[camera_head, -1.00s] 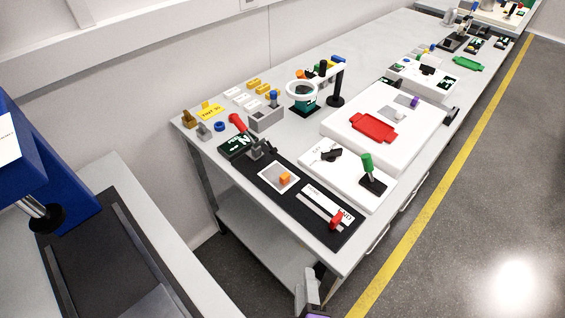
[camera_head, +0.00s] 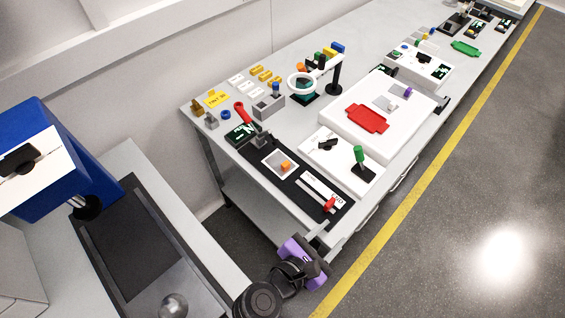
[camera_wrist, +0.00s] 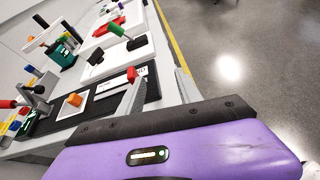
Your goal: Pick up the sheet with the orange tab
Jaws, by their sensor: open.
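The sheet (camera_head: 269,156) is a pale grey-white square with an orange tab (camera_head: 286,166) standing on it. It lies on a black mat at the near end of the bench. In the wrist view the sheet (camera_wrist: 65,112) and its orange tab (camera_wrist: 74,99) are at the left. My gripper (camera_head: 320,232), with a purple body, is at the near edge of the bench, to the right of and below the sheet in the head view. It is open and apart from the sheet.
On the same mat are a red-knobbed slider (camera_head: 329,205) and a grey clamp with a red handle (camera_head: 242,112). A white board with a green-handled lever (camera_head: 359,157) lies beside the mat. A blue machine (camera_head: 85,170) stands at the left. Open floor lies right of the yellow line.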

